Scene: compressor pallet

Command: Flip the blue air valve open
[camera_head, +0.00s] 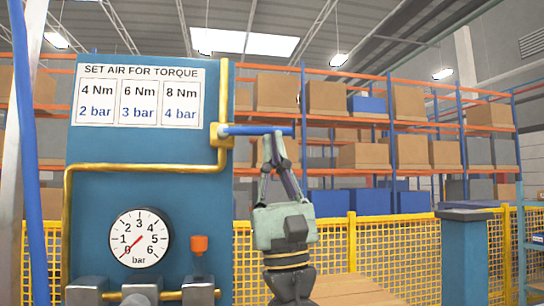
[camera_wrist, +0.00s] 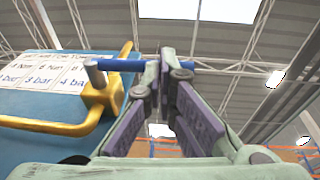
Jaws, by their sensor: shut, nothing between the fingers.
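The blue air valve lever (camera_head: 258,130) is a slim bar lying level, reaching right from a yellow valve body (camera_head: 221,137) on the yellow pipe of the blue panel. In the wrist view the lever (camera_wrist: 122,65) runs from the yellow valve body (camera_wrist: 102,96) to the fingertips. My gripper (camera_head: 275,137) points upward, with its fingertips close together at the lever's outer half. In the wrist view the tips (camera_wrist: 168,62) overlap the lever, and a short blue end shows to their right. I cannot tell whether they touch it.
A pressure gauge (camera_head: 140,238) on the panel has its red needle near 0. A torque chart (camera_head: 138,94) is at the top. A yellow mesh fence (camera_head: 384,262) and shelves of boxes stand behind.

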